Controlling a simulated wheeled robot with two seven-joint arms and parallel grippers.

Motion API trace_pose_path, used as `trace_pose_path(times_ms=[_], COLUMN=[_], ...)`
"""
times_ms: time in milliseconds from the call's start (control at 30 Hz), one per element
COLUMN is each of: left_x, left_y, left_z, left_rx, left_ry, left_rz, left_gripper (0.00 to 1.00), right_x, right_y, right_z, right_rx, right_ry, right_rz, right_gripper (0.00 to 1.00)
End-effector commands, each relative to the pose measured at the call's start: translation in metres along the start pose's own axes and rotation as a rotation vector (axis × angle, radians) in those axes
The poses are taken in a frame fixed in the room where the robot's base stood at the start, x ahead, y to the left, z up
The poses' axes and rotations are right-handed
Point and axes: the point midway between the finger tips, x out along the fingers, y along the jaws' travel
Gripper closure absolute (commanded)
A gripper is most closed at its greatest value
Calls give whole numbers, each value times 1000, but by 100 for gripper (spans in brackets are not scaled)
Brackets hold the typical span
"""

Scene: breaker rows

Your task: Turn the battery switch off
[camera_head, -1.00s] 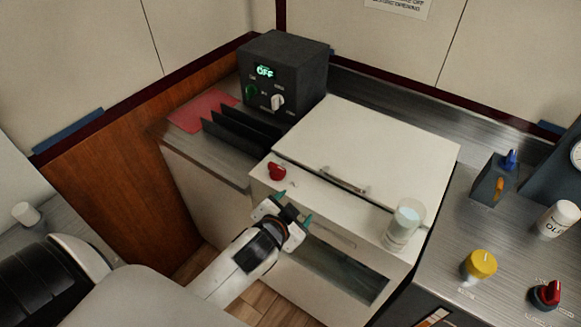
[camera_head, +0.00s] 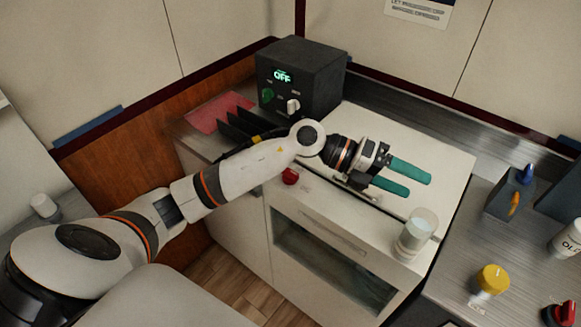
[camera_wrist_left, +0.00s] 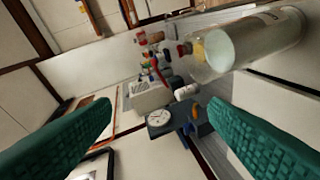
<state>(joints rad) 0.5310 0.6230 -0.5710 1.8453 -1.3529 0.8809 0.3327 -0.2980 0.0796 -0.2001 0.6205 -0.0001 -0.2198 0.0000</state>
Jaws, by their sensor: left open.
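Two red knobs show in the head view: one (camera_head: 290,176) on the front edge of the white cabinet, another (camera_head: 560,313) at the lower right on the steel counter. A yellow knob (camera_head: 492,280) sits near the second. I cannot read which is the battery switch. My left gripper (camera_head: 409,179) is open and empty, with green fingers pointing right above the white cabinet top (camera_head: 420,145). It is apart from the knobs on the right counter. In the left wrist view its fingers (camera_wrist_left: 160,135) stand wide apart with nothing between them. My right gripper is not in view.
A glass jar (camera_head: 415,234) stands near the fingers on the cabinet's front edge. A black box (camera_head: 315,75) reading OFF stands behind my arm.

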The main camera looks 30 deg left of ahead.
Motion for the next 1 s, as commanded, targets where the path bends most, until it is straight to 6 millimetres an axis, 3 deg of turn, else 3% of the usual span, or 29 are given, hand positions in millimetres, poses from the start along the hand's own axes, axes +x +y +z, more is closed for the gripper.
trace_pose_path(times_ms=[133, 233, 400, 500, 667, 867, 1000], left_x=[-45, -96, -187, -224, -246, -242, -235], left_y=[-53, -82, -102, -102, -102, -124, -150], left_z=[-10, -23, -44, -50, -51, -42, -32], left_rx=[110, 118, 47, -3, -45, -48, -49], left_ry=[-205, -304, -388, -406, -416, -423, -423], left_rz=[-395, -677, -1073, -1214, -1303, -1304, -1301], left_gripper=[31, 31, 31, 31, 31, 31, 31], right_x=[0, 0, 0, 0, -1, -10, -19], right_y=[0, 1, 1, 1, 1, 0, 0], right_z=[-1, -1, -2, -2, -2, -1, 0], right_rx=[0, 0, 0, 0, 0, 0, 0], right_ry=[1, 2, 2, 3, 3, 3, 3], right_rz=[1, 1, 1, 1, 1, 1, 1], right_gripper=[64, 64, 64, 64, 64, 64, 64])
